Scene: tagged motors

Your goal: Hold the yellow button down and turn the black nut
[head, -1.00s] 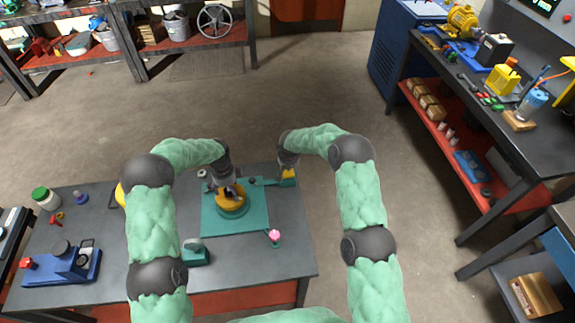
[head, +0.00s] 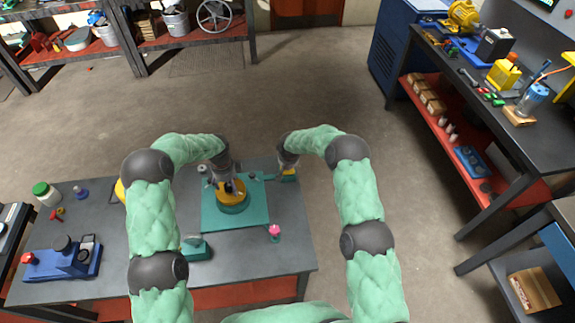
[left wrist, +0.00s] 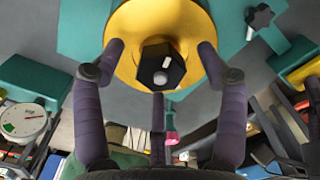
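The black nut (left wrist: 162,68) is a hexagon around a grey stud, on a round yellow disc (left wrist: 130,45). The disc also shows in the head view (head: 233,199), on a teal base plate (head: 215,215). My left gripper (head: 232,186) is above it. In the left wrist view its three dark fingers (left wrist: 160,60) are spread around the nut, with gaps between them and the nut. The yellow button (head: 289,173) is at the back right of the table. My right gripper (head: 288,161) is directly over it; its fingers are too small and hidden to read, and contact is unclear.
A pink-topped part (head: 275,231) and a teal block (head: 197,250) stand near the plate. A blue fixture (head: 65,262) and a green-lidded jar (head: 44,194) are on the left of the table (head: 255,258). A workbench (head: 470,105) stands at the right.

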